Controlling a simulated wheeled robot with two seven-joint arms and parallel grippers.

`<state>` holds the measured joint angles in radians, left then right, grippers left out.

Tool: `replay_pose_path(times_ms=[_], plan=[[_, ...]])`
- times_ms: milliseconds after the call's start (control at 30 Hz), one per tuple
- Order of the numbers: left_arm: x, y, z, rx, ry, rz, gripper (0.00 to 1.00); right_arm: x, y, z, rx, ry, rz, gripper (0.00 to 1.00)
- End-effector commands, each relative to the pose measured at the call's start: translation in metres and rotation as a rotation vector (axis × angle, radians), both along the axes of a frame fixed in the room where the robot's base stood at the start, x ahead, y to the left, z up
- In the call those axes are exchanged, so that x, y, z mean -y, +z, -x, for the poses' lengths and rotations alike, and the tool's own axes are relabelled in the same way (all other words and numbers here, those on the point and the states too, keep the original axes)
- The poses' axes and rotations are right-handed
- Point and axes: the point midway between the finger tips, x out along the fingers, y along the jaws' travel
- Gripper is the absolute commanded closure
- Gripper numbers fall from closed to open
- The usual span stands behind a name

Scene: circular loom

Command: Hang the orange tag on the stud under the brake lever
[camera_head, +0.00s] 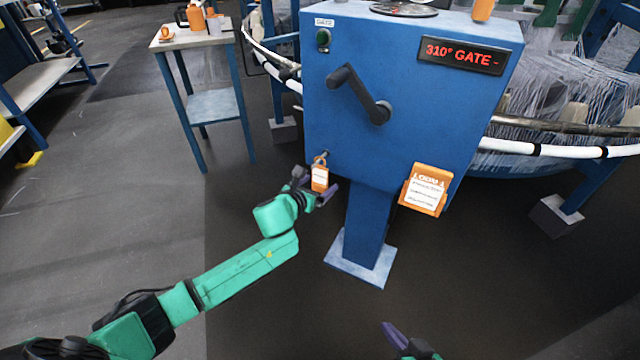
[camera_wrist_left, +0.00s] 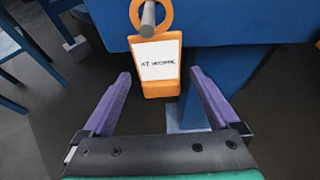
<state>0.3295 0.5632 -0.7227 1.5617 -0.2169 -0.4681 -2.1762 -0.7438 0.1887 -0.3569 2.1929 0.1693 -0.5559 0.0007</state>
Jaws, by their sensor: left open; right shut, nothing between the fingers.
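The orange tag (camera_head: 320,179) with a white label hangs upright at the lower left of the blue cabinet's front, below the black brake lever (camera_head: 358,93). In the left wrist view the tag (camera_wrist_left: 160,88) has its ring around the grey stud (camera_wrist_left: 148,18), whose end points towards the camera. My left gripper (camera_head: 316,184) is open just below and in front of the tag. Its two purple fingers stand apart on either side of the tag's lower part, with gaps visible. My right gripper (camera_head: 390,332) shows only partly at the bottom edge, shut and away from the cabinet.
The blue cabinet (camera_head: 400,150) carries a red-lit display (camera_head: 462,55), a green button (camera_head: 323,40) and an orange loom card (camera_head: 425,190). A small table (camera_head: 190,40) with orange items stands at the back left. The white loom ring (camera_head: 560,152) curves behind. Floor in front is clear.

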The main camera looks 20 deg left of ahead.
Motion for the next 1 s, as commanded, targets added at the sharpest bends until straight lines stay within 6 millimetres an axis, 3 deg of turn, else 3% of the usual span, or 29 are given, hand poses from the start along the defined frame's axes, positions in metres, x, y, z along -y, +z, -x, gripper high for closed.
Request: replay_pose_path(times_ms=[133, 367, 400, 1000], plan=[[0.0, 0.0, 0.0, 0.0, 0.0, 0.0, 0.09, 0.0, 0.0, 0.0, -0.001, 0.0, 0.0, 1.0], [0.0, 0.0, 0.0, 0.0, 0.0, 0.001, 0.97, 0.0, 0.0, 0.0, -0.002, 0.0, 0.001, 1.0], [0.0, 0.0, 0.0, 0.0, 0.0, 0.001, 1.0, 0.0, 0.0, 0.0, -0.002, 0.0, 0.001, 1.0], [-0.004, 0.007, 0.017, -0.002, 0.0, 0.0, 1.0, 0.0, 0.017, 0.0, -0.003, 0.0, 0.002, 1.0]])
